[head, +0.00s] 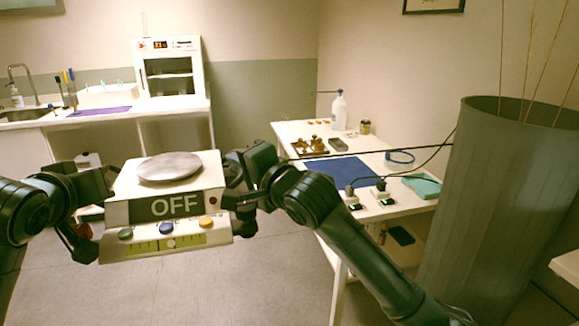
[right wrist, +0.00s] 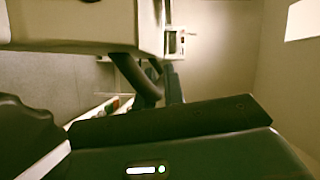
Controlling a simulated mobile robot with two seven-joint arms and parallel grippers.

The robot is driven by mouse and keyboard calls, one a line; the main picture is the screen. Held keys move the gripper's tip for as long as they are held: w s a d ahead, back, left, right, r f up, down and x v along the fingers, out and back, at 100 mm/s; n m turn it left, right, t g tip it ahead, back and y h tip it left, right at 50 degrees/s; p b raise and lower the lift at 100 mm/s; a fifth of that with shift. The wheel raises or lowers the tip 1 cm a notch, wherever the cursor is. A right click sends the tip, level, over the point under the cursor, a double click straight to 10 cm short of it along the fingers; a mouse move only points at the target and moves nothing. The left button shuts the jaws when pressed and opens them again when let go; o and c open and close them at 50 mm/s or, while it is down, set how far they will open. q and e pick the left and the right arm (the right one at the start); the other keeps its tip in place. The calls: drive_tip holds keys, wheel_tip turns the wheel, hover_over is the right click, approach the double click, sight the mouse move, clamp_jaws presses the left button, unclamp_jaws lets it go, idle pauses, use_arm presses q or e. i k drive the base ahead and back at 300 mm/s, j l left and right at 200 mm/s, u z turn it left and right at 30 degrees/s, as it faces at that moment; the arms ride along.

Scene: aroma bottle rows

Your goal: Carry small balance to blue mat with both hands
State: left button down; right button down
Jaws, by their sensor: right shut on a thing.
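The small balance (head: 170,207) is a white box with a round metal pan, a dark display reading OFF and coloured knobs on its front. It hangs level in the air, clear of the floor. My right gripper (head: 236,195) is shut on its right side. My left gripper (head: 98,212) is at its left side and appears shut on it, with its fingertips partly hidden. In the right wrist view the balance's pale body (right wrist: 75,28) fills the upper left. The blue mat (head: 338,172) lies flat on the white table at the right, beyond my right arm.
The white table (head: 300,132) also holds a white bottle (head: 339,112), a wooden weight block (head: 310,145), a blue ring (head: 399,158), a teal cloth (head: 422,185) and cabled devices. A large grey-green cylinder (head: 490,200) stands at the right. Open floor (head: 220,285) lies below the balance.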

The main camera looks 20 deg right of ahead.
sight(341, 172)
drive_tip(key=i+l, duration=0.15)
drive_tip(key=i, duration=0.15)
drive_tip(key=i+l, duration=0.3)
drive_tip(key=i, duration=3)
drive_tip(key=i+z, duration=0.1)
drive_tip(key=z, duration=0.2)
drive_tip(key=i+z, duration=0.25)
drive_tip(key=k+z, duration=0.15)
drive_tip(key=z, duration=1.5)
